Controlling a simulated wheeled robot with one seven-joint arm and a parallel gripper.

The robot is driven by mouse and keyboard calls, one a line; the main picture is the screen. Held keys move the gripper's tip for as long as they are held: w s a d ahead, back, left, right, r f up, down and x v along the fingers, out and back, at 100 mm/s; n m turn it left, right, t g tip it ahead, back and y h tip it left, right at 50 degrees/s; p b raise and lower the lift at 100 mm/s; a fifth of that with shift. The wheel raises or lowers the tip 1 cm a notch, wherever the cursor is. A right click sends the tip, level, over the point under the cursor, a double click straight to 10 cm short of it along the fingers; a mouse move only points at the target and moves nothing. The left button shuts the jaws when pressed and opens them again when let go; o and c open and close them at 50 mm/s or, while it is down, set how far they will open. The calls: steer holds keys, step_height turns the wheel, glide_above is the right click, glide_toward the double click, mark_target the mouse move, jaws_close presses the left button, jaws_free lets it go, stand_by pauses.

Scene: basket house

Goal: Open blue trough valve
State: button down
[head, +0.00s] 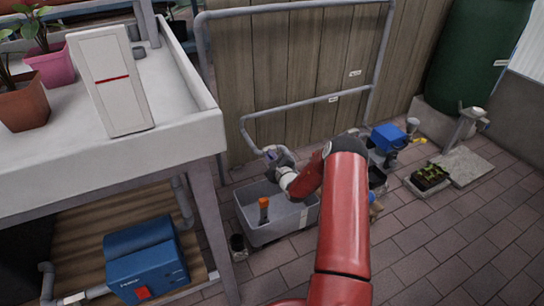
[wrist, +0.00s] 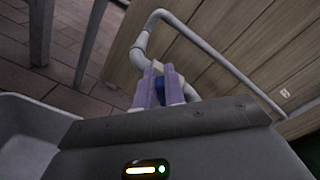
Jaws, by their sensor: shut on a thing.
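The blue valve handle (wrist: 161,88) sits at the lower end of a grey pipe (wrist: 141,45) in the wrist view. My gripper (wrist: 160,90) is shut on it, with a pale purple finger on each side. The fingers hide much of the handle, so its exact turn cannot be told. In the head view my gripper (head: 275,155) is at the pipe's end, above the grey trough (head: 248,235). The handle is barely visible there. The trough stands on the paving and holds an orange-topped item (head: 263,205). The trough's pale wall (wrist: 25,140) also shows at left in the wrist view.
A white-topped bench (head: 180,140) stands close on the left, with a blue box (head: 145,262) beneath. A wooden fence (head: 300,65) with pipes is behind the trough. A blue device (head: 388,138) and a seedling tray (head: 430,180) are at right. Paving at lower right is clear.

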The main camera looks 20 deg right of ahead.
steer(key=n+b, duration=0.2)
steer(key=f+n+b, duration=0.1)
steer(key=n+b, duration=0.1)
steer(key=n, duration=0.1)
steer(key=f+n+b, duration=0.1)
steer(key=n+b, duration=0.1)
steer(key=n, duration=0.1)
steer(key=shift+a+b, duration=0.35)
steer(key=shift+b, duration=0.05)
steer(key=shift+n, duration=0.4)
steer(key=c, duration=1.5)
jaws_free()
steer(key=s, duration=0.8)
steer(key=shift+d, duration=0.15)
